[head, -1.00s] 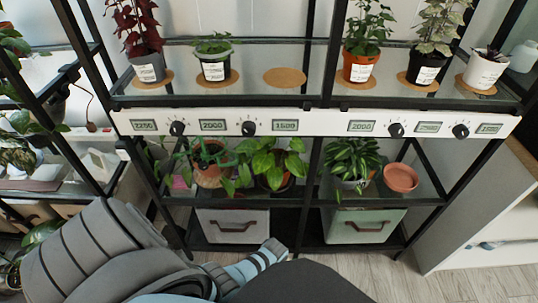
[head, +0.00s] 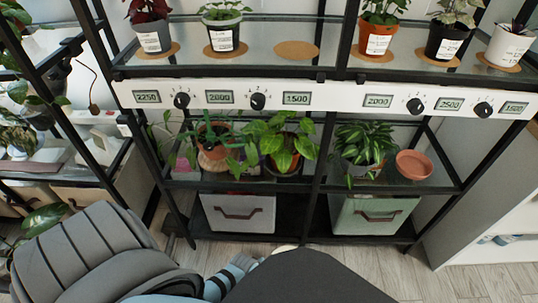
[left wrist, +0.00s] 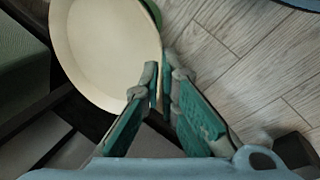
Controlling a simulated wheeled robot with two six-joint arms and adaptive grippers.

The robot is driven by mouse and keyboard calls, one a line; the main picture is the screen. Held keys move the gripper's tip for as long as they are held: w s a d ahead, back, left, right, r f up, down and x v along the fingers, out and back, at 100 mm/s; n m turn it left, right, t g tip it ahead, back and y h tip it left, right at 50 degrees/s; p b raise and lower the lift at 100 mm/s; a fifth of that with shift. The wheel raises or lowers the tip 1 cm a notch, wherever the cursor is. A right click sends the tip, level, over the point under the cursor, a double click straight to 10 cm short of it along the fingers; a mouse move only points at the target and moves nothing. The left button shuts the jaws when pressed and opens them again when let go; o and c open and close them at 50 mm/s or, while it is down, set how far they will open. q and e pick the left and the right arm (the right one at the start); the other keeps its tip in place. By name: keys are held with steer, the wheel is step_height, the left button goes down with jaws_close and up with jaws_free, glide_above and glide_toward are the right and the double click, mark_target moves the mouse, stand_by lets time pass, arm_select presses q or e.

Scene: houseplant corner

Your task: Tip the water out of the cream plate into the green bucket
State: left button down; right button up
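The cream plate (left wrist: 105,50) fills the upper left of the left wrist view. My left gripper (left wrist: 160,78) has its two green fingers closed together at the plate's right rim, with the rim between them. I cannot make out water on the plate, nor how far it is tilted. A sliver of something green (left wrist: 153,12) shows behind the plate's upper right rim; it may be the green bucket, but most of it is hidden. In the head view a small cream edge (head: 285,248) shows above my dark body part, which hides the left gripper. My right gripper is not in view.
A plant shelf (head: 330,87) with potted plants and dials stands ahead. A grey bin (head: 238,220) and a pale green bin (head: 370,220) sit on its lowest level. An empty terracotta saucer (head: 413,165) is at the right. Wooden floor (head: 470,285) is clear at the right.

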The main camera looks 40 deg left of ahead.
arm_select(q)
step_height(320, 180, up, 2)
steer(key=shift+s+r+t+p, duration=0.2)
steer(key=shift+t+p, duration=0.1)
steer(key=shift+p, duration=0.8)
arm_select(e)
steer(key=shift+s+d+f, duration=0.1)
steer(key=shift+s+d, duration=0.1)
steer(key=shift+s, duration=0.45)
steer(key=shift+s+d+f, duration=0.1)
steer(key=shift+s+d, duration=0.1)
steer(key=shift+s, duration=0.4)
